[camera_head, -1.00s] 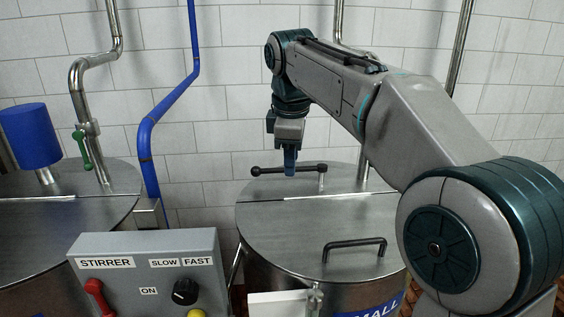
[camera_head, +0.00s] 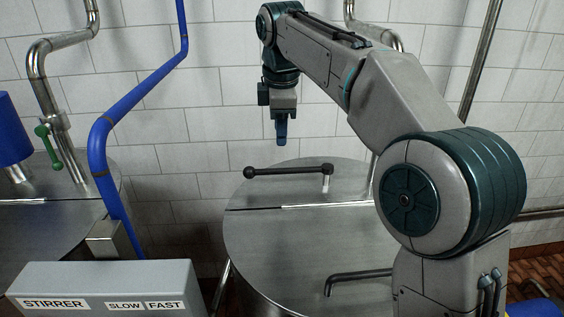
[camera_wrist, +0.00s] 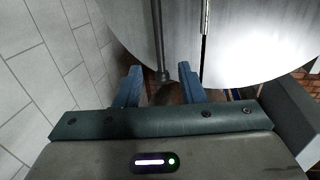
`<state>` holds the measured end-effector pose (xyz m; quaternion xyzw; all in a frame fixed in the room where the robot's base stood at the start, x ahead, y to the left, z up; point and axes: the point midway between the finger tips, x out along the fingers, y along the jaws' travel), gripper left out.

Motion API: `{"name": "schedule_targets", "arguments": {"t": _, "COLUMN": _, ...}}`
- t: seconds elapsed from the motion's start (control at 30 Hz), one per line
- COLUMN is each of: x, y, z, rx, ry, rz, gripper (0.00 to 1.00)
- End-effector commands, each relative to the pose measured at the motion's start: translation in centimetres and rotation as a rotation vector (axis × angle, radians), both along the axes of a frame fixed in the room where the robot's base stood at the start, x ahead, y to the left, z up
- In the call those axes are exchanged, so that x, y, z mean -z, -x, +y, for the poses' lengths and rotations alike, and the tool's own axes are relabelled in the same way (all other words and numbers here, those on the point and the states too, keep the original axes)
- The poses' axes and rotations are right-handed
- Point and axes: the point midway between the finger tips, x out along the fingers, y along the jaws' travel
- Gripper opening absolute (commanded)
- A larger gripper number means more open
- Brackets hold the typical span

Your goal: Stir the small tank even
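The small tank (camera_head: 270,238) is a round steel vessel with a split lid, right of centre in the head view. A dark crank with a ball-ended arm (camera_head: 290,170) stands at the lid's back part. My gripper (camera_head: 282,140) hangs above the crank, apart from it and pointing down. In the wrist view its two blue fingers (camera_wrist: 160,85) are spread with a gap between them. A grey rod (camera_wrist: 159,40) runs toward that gap; I cannot tell if it is the crank or a pipe. The grey stirrer box (camera_head: 105,280), labelled SLOW and FAST, is cut off below, its controls out of view.
A larger tank (camera_head: 45,225) with a green-handled valve (camera_head: 48,145) and a blue motor (camera_head: 12,140) stands at left. A blue pipe (camera_head: 100,165) rises between the tanks. A lid handle (camera_head: 355,277) sits in front. The tiled wall is close behind.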

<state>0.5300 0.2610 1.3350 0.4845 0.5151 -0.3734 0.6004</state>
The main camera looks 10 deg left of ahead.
Motion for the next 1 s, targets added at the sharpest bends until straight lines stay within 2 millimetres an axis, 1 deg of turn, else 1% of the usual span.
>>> {"name": "schedule_targets", "arguments": {"t": 0.03, "x": 1.3, "y": -0.2, "z": 0.0, "rx": 0.001, "ry": 0.003, "rz": 0.004, "gripper": 0.36}}
{"name": "schedule_targets", "arguments": {"t": 0.2, "x": 4.9, "y": -0.9, "z": 0.1, "rx": 0.003, "ry": 0.003, "rz": 0.004, "gripper": 0.36}}
{"name": "schedule_targets", "arguments": {"t": 0.4, "x": 8.3, "y": -1.6, "z": 0.2, "rx": 0.004, "ry": 0.002, "rz": 0.003, "gripper": 0.36}}
{"name": "schedule_targets", "arguments": {"t": 0.5, "x": 9.5, "y": -2.0, "z": 0.2, "rx": 0.006, "ry": 0.001, "rz": 0.002, "gripper": 0.36}}
{"name": "schedule_targets", "arguments": {"t": 0.67, "x": 10.4, "y": -2.1, "z": 0.2, "rx": 0.006, "ry": 0.001, "rz": 0.001, "gripper": 0.36}}
{"name": "schedule_targets", "arguments": {"t": 0.93, "x": 10.5, "y": -2.2, "z": 0.2, "rx": 0.006, "ry": 0.000, "rz": 0.000, "gripper": 0.36}}
{"name": "schedule_targets", "arguments": {"t": 0.97, "x": 10.5, "y": -2.2, "z": 0.2, "rx": 0.006, "ry": 0.000, "rz": 0.000, "gripper": 0.30}}
{"name": "schedule_targets", "arguments": {"t": 1.0, "x": 10.5, "y": -2.2, "z": 0.2, "rx": 0.006, "ry": 0.000, "rz": 0.000, "gripper": 0.19}}
